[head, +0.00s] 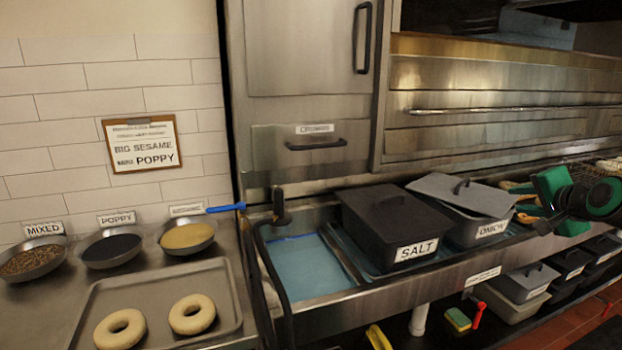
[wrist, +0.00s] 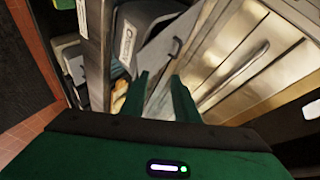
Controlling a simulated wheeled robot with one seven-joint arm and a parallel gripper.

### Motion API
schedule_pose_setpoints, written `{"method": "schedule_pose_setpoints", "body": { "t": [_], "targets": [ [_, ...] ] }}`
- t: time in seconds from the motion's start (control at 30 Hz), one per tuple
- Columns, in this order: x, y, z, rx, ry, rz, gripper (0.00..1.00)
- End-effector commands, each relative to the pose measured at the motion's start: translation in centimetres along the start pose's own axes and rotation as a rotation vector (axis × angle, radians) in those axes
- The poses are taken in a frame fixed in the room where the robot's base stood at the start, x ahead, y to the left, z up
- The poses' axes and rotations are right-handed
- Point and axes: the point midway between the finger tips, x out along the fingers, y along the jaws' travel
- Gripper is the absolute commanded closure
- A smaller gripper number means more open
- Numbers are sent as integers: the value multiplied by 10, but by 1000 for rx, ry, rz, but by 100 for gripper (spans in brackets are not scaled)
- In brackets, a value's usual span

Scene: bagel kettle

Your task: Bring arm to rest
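My gripper (head: 545,204) is at the right side of the head view, above the counter's right part and to the right of the ONION bin (head: 480,232). Its green fingers point left. In the wrist view my gripper (wrist: 159,78) shows two green fingers standing apart with nothing between them. Beyond the fingers are a bin's tilted grey lid (wrist: 172,45) and the steel oven front (wrist: 235,70). The arm behind the gripper is mostly out of the head view.
A black SALT bin (head: 390,228) stands left of the ONION bin. A tray (head: 232,290) with two bagels lies at left, below bowls of toppings such as MIXED (head: 30,270). Bagels lie near my gripper.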

Motion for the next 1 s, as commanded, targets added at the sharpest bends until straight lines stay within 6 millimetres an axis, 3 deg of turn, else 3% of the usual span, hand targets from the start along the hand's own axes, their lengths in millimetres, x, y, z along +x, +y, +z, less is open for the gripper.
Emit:
{"method": "schedule_pose_setpoints", "body": {
  "t": [0.07, 0.27, 0.57, 0.67, 0.77, 0.9, 1.0],
  "targets": [
    [0, 0, 2, -3, -3, 2, 72],
    [-14, 26, 28, -107, -73, 113, 72],
    [-53, 80, 61, -275, -205, 307, 72],
    [-77, 107, 76, -349, -280, 398, 72],
    [-114, 141, 94, -436, -388, 512, 72],
    [-176, 185, 121, -540, -571, 666, 72],
    [-216, 207, 136, -583, -689, 743, 72]
  ]
}}
